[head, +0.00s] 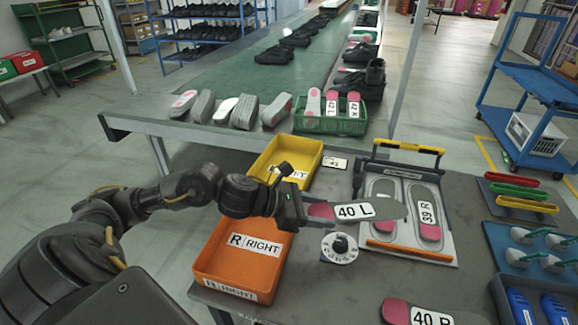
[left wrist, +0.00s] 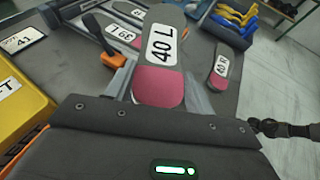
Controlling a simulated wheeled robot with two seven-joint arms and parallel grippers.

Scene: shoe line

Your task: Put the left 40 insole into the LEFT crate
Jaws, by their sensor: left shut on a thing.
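My left gripper (head: 303,209) is shut on the pink heel end of the grey 40 L insole (head: 390,210). It holds the insole level above the table, pointing right. In the left wrist view the 40 L insole (left wrist: 158,50) reaches away between the fingers. The yellow crate (head: 314,148) stands behind my left forearm; only the end of its label shows, the rest is hidden by the arm. It shows at the left edge of the left wrist view (left wrist: 20,112). A dark arm end (left wrist: 268,127), seemingly my right gripper, shows there, too small to read.
The orange RIGHT crate (head: 210,262) is below my left wrist. A board (head: 455,245) with a 39 R insole (head: 430,200) lies under and beyond the held insole. A white dial (head: 339,258) is in front. A 40 R insole (head: 393,311) lies at the near edge.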

